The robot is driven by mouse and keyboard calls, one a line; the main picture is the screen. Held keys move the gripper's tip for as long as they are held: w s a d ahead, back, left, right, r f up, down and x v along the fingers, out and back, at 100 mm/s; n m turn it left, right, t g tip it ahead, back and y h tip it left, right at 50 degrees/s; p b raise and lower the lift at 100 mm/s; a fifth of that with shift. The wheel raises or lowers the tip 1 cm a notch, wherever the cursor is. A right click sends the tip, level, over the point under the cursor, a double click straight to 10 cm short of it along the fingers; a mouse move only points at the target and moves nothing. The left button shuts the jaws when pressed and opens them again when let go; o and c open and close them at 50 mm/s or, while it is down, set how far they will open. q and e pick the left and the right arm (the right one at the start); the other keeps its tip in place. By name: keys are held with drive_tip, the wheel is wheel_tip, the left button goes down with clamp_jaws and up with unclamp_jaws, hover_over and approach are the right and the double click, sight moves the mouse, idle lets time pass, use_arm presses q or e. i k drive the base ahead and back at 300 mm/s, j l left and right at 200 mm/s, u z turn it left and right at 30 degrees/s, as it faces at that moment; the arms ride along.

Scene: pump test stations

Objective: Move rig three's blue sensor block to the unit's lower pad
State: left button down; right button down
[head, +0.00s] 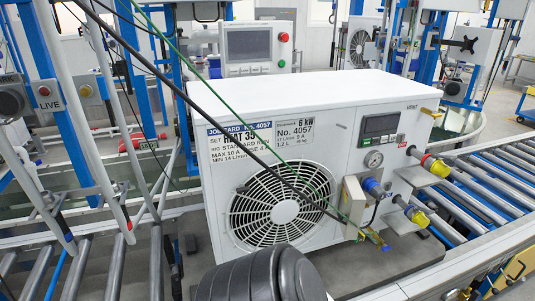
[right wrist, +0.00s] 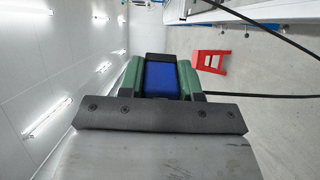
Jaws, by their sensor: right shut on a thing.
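My right gripper (right wrist: 161,80) is shut on the blue sensor block (right wrist: 162,79), which sits between its two green fingers in the right wrist view. A black part shows at the block's far end. I cannot make out this gripper or block in the head view. The white unit (head: 318,110) stands in the middle of the head view, with a round fan grille (head: 282,205) on its front. A grey box (head: 354,200) is on the front, right of the fan. I cannot tell which part is the lower pad. My left gripper is not in view.
Black and green cables cross in front of the unit to its lower right. Valves with yellow and red ends (head: 435,166) stick out at its right. Roller conveyors (head: 480,195) run along the right. A red stool (right wrist: 210,61) stands on the floor in the wrist view.

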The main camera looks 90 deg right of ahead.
sight(387, 186)
drive_tip(key=k+l+z, duration=0.1)
drive_tip(key=z, duration=1.05)
drive_tip(key=k+l+z, duration=0.1)
drive_tip(key=l+z, duration=0.3)
drive_tip(key=l, duration=0.2)
drive_tip(key=l+z, duration=0.4)
drive_tip(key=l, duration=0.25)
drive_tip(key=l+z, duration=0.35)
drive_tip(key=l, duration=0.6)
drive_tip(key=i, duration=0.05)
